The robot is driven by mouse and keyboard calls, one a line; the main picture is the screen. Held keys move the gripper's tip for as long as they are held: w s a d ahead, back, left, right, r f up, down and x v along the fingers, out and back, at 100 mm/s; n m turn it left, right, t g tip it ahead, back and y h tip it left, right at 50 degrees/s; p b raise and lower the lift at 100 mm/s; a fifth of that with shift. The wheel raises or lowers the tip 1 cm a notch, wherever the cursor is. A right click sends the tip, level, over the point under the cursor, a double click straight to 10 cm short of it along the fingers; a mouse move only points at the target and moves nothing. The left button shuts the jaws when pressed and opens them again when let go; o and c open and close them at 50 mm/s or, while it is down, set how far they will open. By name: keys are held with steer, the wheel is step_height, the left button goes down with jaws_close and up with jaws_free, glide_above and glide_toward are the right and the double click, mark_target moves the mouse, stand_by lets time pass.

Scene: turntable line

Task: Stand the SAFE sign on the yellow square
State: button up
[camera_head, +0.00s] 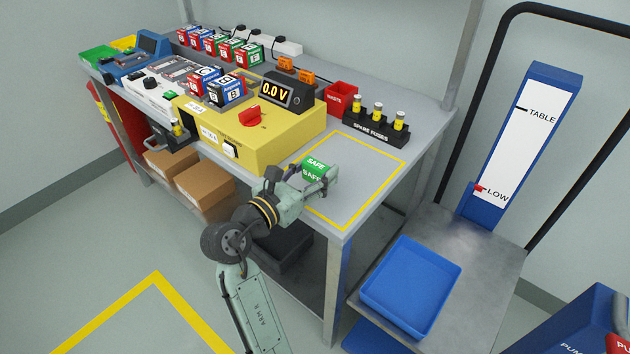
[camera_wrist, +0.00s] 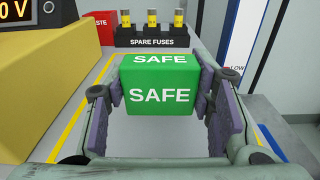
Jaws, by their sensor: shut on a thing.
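The SAFE sign (camera_head: 316,169) is a green block with white lettering on its front and top. It also shows in the middle of the wrist view (camera_wrist: 160,88), upright between my fingers. My gripper (camera_head: 312,183) is shut on it, with one finger pad against each side. The yellow square (camera_head: 372,197) is an outline on the grey table top at the right end of the table. The sign appears within or over this outline. I cannot tell whether its base touches the table, as its lower edge shows little gap.
A yellow box with a 0.0 V display (camera_head: 262,135) stands just left of the square. A black spare fuses rack (camera_head: 376,130) and a red waste bin (camera_head: 341,97) stand behind it. A blue tray (camera_head: 411,284) lies on a lower platform to the right.

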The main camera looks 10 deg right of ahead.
steer(key=shift+f, duration=1.7)
steer(key=shift+f, duration=0.1)
steer(key=o, duration=1.2)
steer(key=shift+c, duration=0.2)
steer(key=b+v, duration=0.1)
steer(key=v, duration=1.1)
steer(key=shift+r, duration=0.2)
